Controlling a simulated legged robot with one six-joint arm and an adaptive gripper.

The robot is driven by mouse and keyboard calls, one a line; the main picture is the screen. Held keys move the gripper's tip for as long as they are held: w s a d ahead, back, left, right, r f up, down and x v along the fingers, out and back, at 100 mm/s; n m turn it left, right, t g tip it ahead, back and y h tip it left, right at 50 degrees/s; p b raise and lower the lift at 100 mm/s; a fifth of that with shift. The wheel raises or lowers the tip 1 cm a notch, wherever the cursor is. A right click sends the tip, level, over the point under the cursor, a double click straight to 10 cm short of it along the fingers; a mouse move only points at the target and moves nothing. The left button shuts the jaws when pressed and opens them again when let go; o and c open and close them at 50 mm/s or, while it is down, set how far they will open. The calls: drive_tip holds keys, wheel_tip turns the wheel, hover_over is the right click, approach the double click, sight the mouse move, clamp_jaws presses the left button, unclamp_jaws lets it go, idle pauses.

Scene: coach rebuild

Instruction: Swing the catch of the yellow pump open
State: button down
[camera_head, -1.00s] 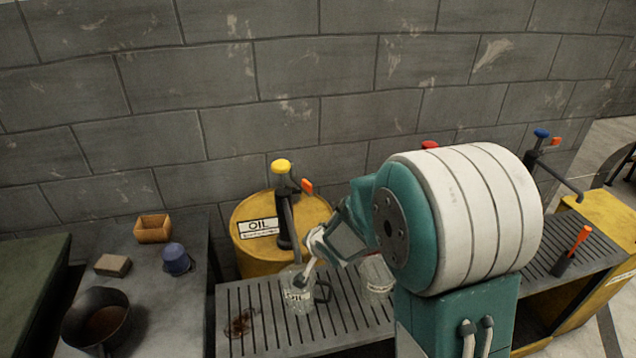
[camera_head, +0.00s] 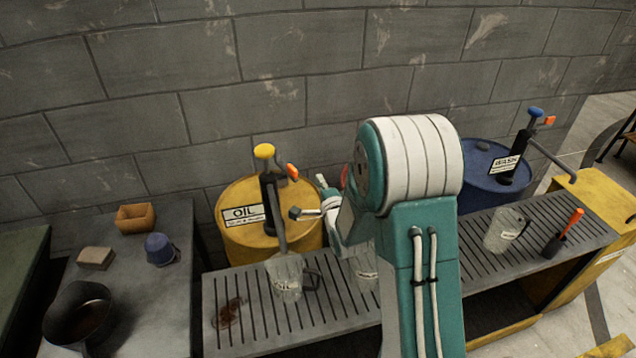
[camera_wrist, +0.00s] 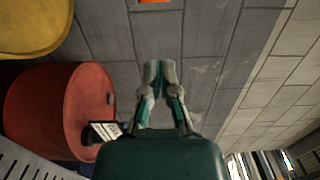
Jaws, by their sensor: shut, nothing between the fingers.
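The yellow pump (camera_head: 266,185) stands on the yellow OIL drum (camera_head: 235,238), with a yellow knob on top and a dark body. Its orange catch (camera_head: 292,171) sticks out at the right side of the pump head. An orange piece (camera_wrist: 154,2), probably the catch, is cut off at the top edge of the wrist view. My gripper (camera_head: 296,213) is shut and empty, below the catch and just right of the pump body in the picture. In the wrist view the fingertips (camera_wrist: 159,66) are together, apart from the orange piece. I cannot tell their exact distance in depth.
A glass jug (camera_head: 286,277) stands on the slatted bench (camera_head: 245,330) below the spout. A red drum (camera_wrist: 50,105) lies beside the yellow one in the wrist view. A blue drum (camera_head: 480,190) with a blue-knobbed pump stands right. The block wall (camera_head: 300,90) is close behind.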

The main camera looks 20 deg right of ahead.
sight(297, 174)
drive_tip(key=w, duration=0.7)
drive_tip(key=shift+s+a, duration=0.25)
drive_tip(key=shift+a, duration=0.4)
drive_tip(key=shift+s+a, duration=0.25)
drive_tip(key=shift+a, duration=0.4)
drive_tip(key=shift+s+a, duration=0.25)
drive_tip(key=shift+a, duration=0.4)
drive_tip(key=shift+s+a, duration=0.3)
drive_tip(key=shift+a, duration=0.35)
